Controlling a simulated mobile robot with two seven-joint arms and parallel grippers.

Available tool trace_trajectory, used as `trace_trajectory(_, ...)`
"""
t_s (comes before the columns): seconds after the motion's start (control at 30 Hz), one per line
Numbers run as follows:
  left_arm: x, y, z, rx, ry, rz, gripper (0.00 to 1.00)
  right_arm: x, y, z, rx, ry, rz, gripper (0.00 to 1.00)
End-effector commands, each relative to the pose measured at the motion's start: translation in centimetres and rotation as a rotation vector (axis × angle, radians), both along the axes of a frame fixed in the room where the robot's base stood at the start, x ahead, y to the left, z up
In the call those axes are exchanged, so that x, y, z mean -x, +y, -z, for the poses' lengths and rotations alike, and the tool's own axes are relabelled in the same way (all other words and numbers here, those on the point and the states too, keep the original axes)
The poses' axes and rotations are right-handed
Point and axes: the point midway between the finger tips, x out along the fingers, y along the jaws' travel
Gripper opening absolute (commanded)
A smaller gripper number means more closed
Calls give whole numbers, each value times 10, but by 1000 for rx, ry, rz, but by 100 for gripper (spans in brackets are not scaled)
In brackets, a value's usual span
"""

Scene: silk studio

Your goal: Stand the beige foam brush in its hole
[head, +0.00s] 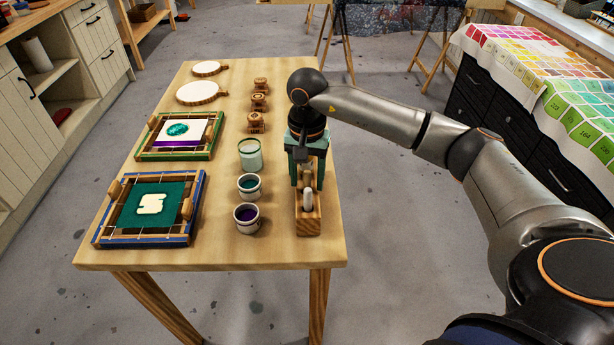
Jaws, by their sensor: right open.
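A wooden block (307,224) lies near the right edge of the table, running away from me. A pale, rounded piece (308,199) shows upright at its near part; it may be the beige foam brush, but it is too small to be sure. My right gripper (307,180) points down over the block, just behind the pale piece. Its jaws are open. The gripper hides the far part of the block, and I cannot make out a hole or anything between the fingers. My left gripper is out of view.
Left of the block stand a glass jar (250,154), a teal paint cup (249,187) and a purple paint cup (246,217). Wooden stamps (260,103) stand farther back. A green frame (180,136) and a blue frame (149,208) lie on the left of the table (215,251).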

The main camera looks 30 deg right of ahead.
Motion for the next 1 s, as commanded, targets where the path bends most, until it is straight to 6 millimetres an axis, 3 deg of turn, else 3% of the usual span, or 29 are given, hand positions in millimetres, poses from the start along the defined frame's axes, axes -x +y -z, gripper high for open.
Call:
trace_trajectory(0.3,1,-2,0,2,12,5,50,-1,0,-4,-1,-2,0,56)
trace_trajectory(0.7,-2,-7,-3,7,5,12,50,-1,1,-89,-1,-5,0,56)
trace_trajectory(1.0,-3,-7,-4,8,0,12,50,0,0,-123,1,-1,1,56)
